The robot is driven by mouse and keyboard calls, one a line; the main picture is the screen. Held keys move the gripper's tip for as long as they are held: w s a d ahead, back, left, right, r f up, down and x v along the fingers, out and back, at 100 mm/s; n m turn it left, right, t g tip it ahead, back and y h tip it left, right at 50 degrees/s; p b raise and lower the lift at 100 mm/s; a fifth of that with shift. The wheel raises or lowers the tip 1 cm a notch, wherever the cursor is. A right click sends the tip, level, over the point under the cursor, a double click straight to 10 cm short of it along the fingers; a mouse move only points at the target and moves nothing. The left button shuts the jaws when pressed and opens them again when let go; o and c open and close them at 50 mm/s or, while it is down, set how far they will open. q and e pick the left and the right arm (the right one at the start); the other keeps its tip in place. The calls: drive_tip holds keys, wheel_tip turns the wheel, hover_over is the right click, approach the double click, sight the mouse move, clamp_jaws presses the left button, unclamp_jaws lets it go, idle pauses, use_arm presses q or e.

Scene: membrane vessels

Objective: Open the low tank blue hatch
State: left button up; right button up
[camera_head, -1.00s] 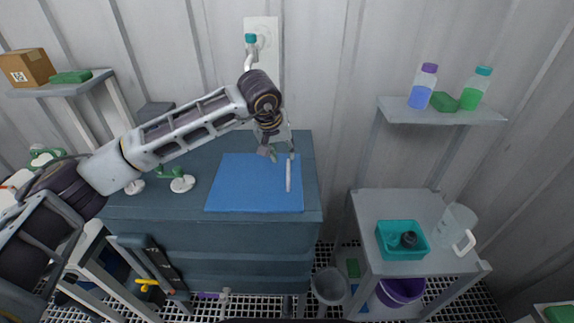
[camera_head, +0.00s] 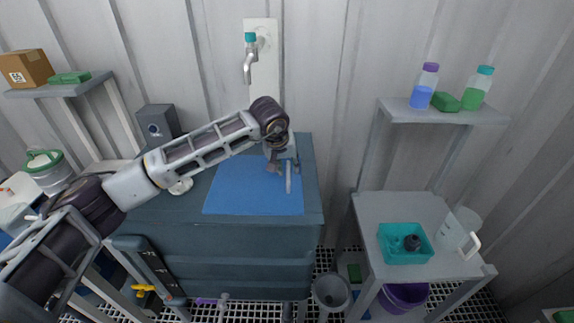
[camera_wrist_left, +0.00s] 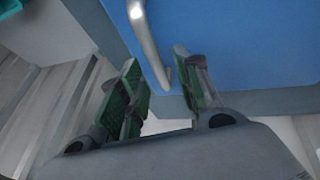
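The blue hatch (camera_head: 252,187) lies flat and closed on top of the dark blue-grey low tank (camera_head: 225,245). Its white bar handle (camera_head: 288,177) stands near the hatch's right side. My left gripper (camera_head: 283,168) is over the hatch, at the far end of the handle. In the left wrist view the gripper (camera_wrist_left: 155,88) is open, with green-padded fingers apart. The end of the handle (camera_wrist_left: 147,38) reaches between the fingers, nearer the right one; I cannot tell whether it touches. The hatch (camera_wrist_left: 235,50) fills the upper right there. My right gripper is not in view.
At right, a table holds a teal bin (camera_head: 405,244) and a clear jug (camera_head: 459,230). A shelf above (camera_head: 440,113) carries bottles. A grey funnel (camera_head: 331,292) stands beside the tank.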

use_arm(q)
drive_tip(key=shift+c, duration=0.2)
clamp_jaws()
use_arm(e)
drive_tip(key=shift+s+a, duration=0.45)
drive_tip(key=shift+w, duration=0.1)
